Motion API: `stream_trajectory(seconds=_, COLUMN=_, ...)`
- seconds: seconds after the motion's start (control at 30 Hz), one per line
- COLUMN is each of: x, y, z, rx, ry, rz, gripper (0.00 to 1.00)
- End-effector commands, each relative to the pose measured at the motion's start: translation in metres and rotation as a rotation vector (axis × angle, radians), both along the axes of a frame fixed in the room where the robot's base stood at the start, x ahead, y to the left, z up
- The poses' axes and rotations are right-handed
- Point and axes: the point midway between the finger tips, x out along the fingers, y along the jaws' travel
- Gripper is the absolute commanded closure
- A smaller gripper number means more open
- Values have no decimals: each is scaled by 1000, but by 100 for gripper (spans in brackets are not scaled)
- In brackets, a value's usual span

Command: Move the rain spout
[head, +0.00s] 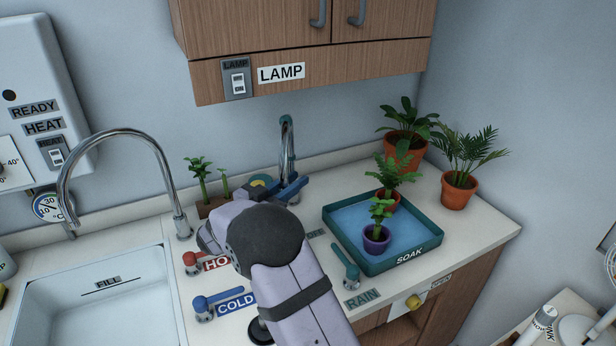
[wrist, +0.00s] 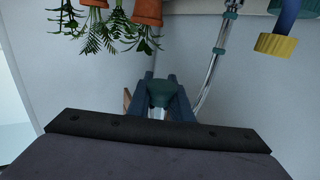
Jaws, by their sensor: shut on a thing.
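The rain spout (head: 287,140) is a slim chrome pipe with a hooked top, standing at the back of the counter left of the soak tray. My gripper (head: 291,188) is in front of it, its blue fingers overlapping the pipe's lower part in the head view. In the wrist view, which looks upside down, the chrome pipe (wrist: 208,78) with teal collars curves in on the right. There my gripper (wrist: 162,95) is shut on a teal piece (wrist: 161,91), apparently the spout's end. My arm hides part of the counter.
The teal SOAK tray (head: 400,264) holds a purple pot (head: 376,239) and a red pot (head: 388,201). The red (head: 190,259), blue (head: 203,302) and teal (head: 346,262) handles are near my arm. A cabinet (head: 300,50) hangs above.

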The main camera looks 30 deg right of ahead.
Motion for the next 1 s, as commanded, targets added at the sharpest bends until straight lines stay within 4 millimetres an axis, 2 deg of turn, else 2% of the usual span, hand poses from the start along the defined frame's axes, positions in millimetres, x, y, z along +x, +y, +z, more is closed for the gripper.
stream_trajectory(seconds=0.1, x=5, y=13, z=2, rx=0, ry=-6, rz=2, gripper=100)
stream_trajectory(seconds=0.3, x=9, y=22, z=1, rx=0, ry=-4, rz=2, gripper=100)
stream_trajectory(seconds=0.77, x=10, y=25, z=0, rx=0, ry=-4, rz=2, gripper=100)
stream_trajectory(seconds=0.8, x=10, y=25, z=0, rx=0, ry=-4, rz=2, gripper=77)
stream_trajectory(seconds=0.87, x=10, y=25, z=0, rx=0, ry=-4, rz=2, gripper=63)
stream_trajectory(seconds=1.0, x=11, y=24, z=0, rx=0, ry=-2, rz=2, gripper=63)
